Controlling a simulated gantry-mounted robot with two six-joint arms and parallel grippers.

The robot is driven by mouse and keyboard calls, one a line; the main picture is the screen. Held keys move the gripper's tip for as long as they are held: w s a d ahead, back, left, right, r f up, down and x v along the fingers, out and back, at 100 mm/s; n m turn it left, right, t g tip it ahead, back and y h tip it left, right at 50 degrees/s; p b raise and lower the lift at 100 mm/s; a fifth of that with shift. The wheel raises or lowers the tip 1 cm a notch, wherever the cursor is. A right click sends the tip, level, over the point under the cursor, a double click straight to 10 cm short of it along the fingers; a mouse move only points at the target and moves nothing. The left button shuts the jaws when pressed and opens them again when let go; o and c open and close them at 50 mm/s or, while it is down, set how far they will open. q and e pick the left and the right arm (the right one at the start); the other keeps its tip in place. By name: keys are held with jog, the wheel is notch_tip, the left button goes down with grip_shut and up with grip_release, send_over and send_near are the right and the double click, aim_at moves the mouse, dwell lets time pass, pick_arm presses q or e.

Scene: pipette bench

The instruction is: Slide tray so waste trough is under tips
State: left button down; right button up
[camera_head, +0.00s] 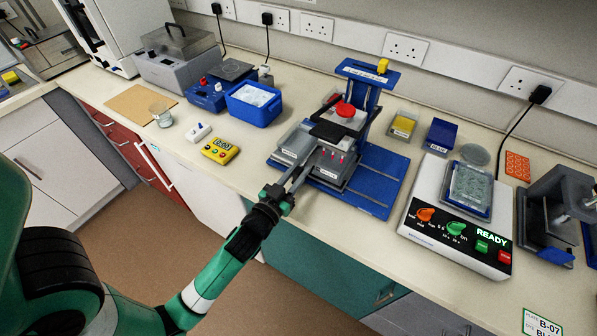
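The blue pipetting stand (375,90) stands at the middle of the bench on a blue base (378,178). A red round knob (345,109) and a dark head sit on its column. The grey sliding tray (297,142) lies under the head, with a labelled part at its front right; small red spots show there. I cannot make out the tips or tell which part is the waste trough. My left gripper (302,173) reaches in from the lower left, its fingers at the tray's front edge. Whether they grip it is unclear. My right gripper is not in view.
A yellow control box (220,150), a blue tub (254,104) and a glass beaker (162,117) stand left of the stand. A white device reading READY (458,220) and a dark grey device (550,215) stand at the right. The bench's front edge runs below the tray.

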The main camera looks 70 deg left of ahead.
pick_arm(q)
jog(key=c, duration=1)
grip_release()
jog(key=shift+s+a, duration=0.1)
jog(key=shift+a, duration=0.05)
jog(key=o, duration=0.3)
jog(key=shift+s+a, duration=0.15)
jog(key=b+v, duration=0.3)
jog(key=v, duration=0.8)
jog(key=shift+s+d, duration=0.15)
jog(key=shift+d, duration=0.15)
